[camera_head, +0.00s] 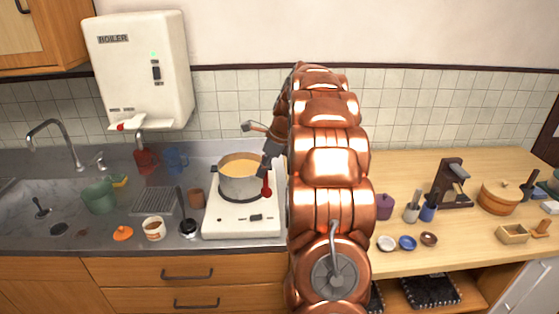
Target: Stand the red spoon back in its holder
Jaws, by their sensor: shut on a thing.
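The red spoon (267,188) hangs below my gripper (269,161), with its rounded red end down, at the right side of the pot. My gripper is shut on it; its fingers are small and dark, and the grip is partly hidden. Which vessel is the spoon's holder is not clear. An empty-looking brown cup (196,198) stands left of the stove.
A pot of yellow soup (238,185) stands on the white stove (243,222). A dark upright tool (188,222), a white cup (154,229) and an orange lid (122,233) are to its left. My arm hides the middle of the counter.

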